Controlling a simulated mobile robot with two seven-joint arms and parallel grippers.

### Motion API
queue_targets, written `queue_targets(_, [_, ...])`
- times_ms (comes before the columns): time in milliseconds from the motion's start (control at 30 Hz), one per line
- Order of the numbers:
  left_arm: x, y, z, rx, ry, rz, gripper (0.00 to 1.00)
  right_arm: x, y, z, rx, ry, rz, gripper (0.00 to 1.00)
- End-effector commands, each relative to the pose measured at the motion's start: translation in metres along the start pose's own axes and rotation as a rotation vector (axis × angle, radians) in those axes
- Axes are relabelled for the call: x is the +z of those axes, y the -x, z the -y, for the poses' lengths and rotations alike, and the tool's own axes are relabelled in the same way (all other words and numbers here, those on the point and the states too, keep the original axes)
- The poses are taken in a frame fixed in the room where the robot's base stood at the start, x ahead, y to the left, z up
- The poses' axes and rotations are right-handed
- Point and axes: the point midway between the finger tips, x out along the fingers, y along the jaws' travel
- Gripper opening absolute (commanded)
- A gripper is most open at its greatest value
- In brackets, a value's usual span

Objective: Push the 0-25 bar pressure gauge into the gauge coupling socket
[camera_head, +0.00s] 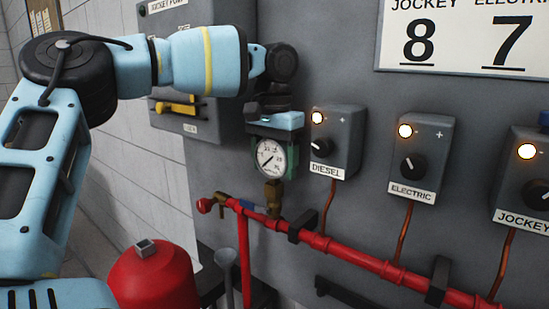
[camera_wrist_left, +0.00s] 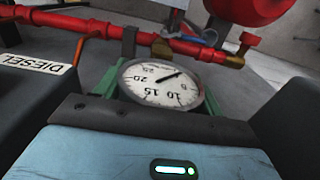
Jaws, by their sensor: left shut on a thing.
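The round white-faced pressure gauge (camera_head: 271,157) is upright, with its dial facing out. My left gripper (camera_head: 273,148) comes down from above and is shut on the gauge, with a greenish finger at each side of it. The brass gauge coupling socket (camera_head: 274,192) stands on the red pipe directly below the gauge. I cannot tell how far the gauge's stem is inside it. In the left wrist view the gauge (camera_wrist_left: 162,83) shows upside down, its scale running up to 25, and hides most of the socket. My right gripper is not in view.
The red pipe (camera_head: 345,256) runs along the grey panel, with a brass valve (camera_head: 222,203) left of the socket. The DIESEL switch box (camera_head: 337,140) is close to the right of my gripper. A grey box with a yellow handle (camera_head: 177,107) is behind my arm.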

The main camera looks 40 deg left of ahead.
Motion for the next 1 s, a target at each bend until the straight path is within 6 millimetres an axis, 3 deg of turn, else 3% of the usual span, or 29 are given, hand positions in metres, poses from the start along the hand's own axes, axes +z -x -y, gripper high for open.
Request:
queue_targets(467, [0.0001, 0.0003, 0.0000, 0.001, 0.000, -0.001, 0.40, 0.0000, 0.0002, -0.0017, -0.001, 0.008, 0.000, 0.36])
queue_targets(500, [0.0001, 0.0003, 0.0000, 0.001, 0.000, -0.001, 0.70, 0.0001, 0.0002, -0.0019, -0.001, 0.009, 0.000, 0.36])
queue_targets(667, [0.0001, 0.0001, 0.0000, 0.000, 0.000, -0.001, 0.91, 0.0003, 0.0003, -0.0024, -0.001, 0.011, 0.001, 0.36])
queue_targets(1000, [-0.0001, 0.0015, 0.0001, 0.000, 0.001, 0.000, 0.94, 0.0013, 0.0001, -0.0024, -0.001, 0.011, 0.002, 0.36])
